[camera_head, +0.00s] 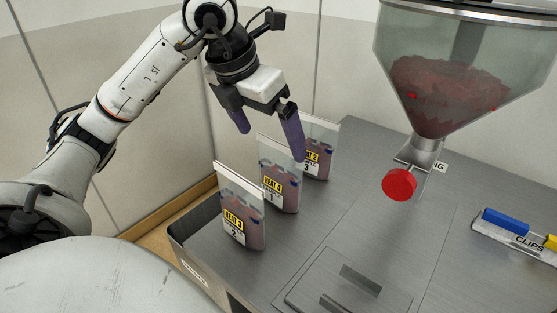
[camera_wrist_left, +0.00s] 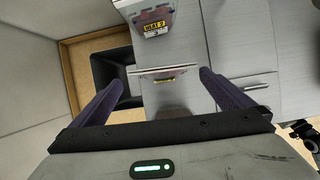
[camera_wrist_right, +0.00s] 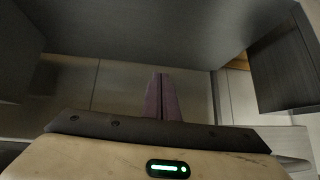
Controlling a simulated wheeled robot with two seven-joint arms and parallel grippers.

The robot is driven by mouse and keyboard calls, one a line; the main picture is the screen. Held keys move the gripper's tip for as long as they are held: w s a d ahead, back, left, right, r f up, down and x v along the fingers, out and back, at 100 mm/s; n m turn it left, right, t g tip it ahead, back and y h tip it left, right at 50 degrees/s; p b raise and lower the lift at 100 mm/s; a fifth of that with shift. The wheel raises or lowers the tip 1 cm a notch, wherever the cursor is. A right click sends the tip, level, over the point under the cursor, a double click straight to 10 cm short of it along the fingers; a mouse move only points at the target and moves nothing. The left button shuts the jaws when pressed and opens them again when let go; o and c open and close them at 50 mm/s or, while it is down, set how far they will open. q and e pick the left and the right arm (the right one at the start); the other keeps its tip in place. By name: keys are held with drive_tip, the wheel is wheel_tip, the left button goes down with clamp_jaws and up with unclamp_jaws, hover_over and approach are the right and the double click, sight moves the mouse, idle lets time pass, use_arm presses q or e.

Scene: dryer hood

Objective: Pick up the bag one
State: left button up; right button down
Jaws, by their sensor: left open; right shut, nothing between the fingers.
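Three clear bags of reddish-brown contents stand in a row on the grey metal counter. The middle bag (camera_head: 279,187) has a yellow "HEAT 4" label with a 1 under it. The front bag (camera_head: 241,220) carries a 2, and the back bag (camera_head: 318,150) a 3. My left gripper (camera_head: 272,146) is open above the middle bag, one finger in front of its upper right edge. In the left wrist view, a bag's top edge (camera_wrist_left: 165,71) lies between the open fingers, with no grip on it. My right gripper (camera_wrist_right: 161,80) is shut and empty, seen only in the right wrist view.
A glass hopper (camera_head: 450,85) of dark red pieces with a red knob (camera_head: 399,184) hangs right of the bags. A clips tray (camera_head: 520,240) lies at the far right. A dark panel (camera_wrist_right: 150,35) stands close before my right gripper.

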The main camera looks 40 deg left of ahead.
sight(276, 156)
use_arm(q)
drive_tip(key=x, duration=0.5)
drive_tip(key=shift+d+f, duration=0.15)
drive_tip(key=shift+f, duration=0.25)
drive_tip(key=shift+x, duration=3)
drive_tip(key=shift+d, duration=0.15)
drive_tip(key=c, duration=0.8)
